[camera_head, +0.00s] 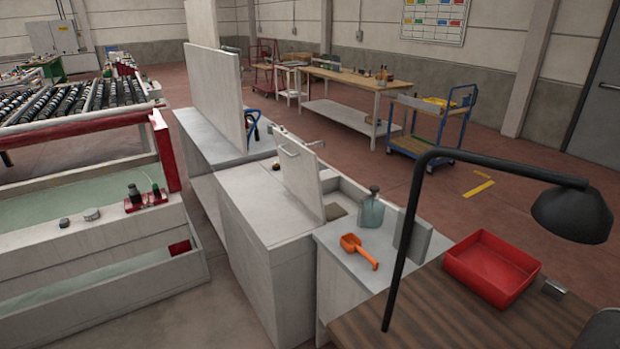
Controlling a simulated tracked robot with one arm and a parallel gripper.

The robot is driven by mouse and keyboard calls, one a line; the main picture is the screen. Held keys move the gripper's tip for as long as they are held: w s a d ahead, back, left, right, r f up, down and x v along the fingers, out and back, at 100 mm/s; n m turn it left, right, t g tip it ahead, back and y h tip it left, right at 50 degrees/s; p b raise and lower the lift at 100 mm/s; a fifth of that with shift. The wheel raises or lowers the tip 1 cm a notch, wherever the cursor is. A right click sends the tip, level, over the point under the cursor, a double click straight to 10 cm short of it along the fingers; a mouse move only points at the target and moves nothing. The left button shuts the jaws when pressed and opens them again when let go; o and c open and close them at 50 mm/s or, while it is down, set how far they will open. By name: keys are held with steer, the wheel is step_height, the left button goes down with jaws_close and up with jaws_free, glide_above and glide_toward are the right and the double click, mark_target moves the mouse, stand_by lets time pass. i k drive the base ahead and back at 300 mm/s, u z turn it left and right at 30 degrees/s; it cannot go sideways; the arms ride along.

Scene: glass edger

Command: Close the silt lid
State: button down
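The silt lid (301,180) is a pale grey panel with a bar handle (289,150) near its upper left. It stands upright, open, on the pale grey cabinet (262,215) in the middle of the view. Behind it to the right, part of the opening (335,211) shows; the lid hides the rest. I see no gripper fingers in this view, so I cannot tell how my gripper stands or how far it is from the lid.
An orange scoop (358,251), a spray bottle (371,208) and a grey block (412,240) stand on the counter right of the lid. A black lamp (572,212) arches over a wooden table with a red tray (492,267). A trough (100,275) lies left, with floor between.

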mark_target(298, 164)
steer(key=i, duration=0.95)
steer(key=k, duration=1)
steer(key=u, duration=0.6)
steer(key=i, duration=2.15)
steer(key=z, duration=0.75)
